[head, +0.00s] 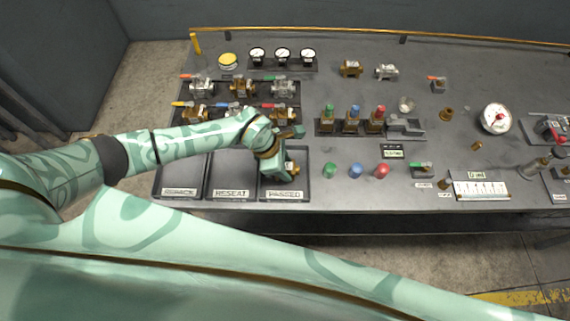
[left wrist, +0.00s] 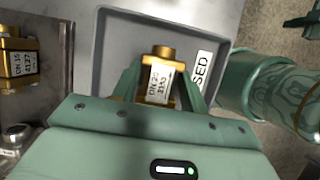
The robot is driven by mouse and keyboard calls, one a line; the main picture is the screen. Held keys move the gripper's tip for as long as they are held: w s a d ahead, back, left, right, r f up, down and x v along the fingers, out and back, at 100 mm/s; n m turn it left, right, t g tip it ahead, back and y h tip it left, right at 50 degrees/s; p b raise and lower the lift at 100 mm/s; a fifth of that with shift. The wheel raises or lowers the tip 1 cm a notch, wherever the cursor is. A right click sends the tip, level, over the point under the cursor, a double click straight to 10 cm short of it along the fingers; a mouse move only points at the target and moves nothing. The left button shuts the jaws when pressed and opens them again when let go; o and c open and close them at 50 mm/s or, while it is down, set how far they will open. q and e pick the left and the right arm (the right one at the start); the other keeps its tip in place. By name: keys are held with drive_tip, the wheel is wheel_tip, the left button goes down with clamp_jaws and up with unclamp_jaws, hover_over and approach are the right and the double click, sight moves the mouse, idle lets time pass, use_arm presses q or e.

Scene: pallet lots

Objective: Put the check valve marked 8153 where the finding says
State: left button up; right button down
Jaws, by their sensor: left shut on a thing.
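The brass check valve (left wrist: 158,82) sits between the fingers of my left gripper (left wrist: 157,92) in the left wrist view. Its white label reads DN 15 with a small number that looks like 8153. The gripper is shut on it. In the head view my left gripper (head: 282,165) is low over the PASSED tray (head: 304,188), and part of the valve (head: 294,169) shows beside the fingers. I cannot tell whether the valve touches the tray floor. My right gripper is out of view.
The RESEAT tray (head: 233,175) and REPACK tray (head: 181,178) are empty, left of PASSED. Racks of valves stand behind them. Another brass valve (left wrist: 18,65) is near the tray. Green, blue and red knobs (head: 355,170) stand to the right.

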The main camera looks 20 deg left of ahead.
use_arm(q)
drive_tip(key=o, duration=1.3)
drive_tip(key=shift+c, duration=0.2)
drive_tip(key=shift+a+r, duration=0.2)
drive_tip(key=shift+r, duration=0.25)
drive_tip(key=p+v, duration=0.1)
drive_tip(key=v, duration=1)
drive_tip(key=shift+s+a, duration=0.1)
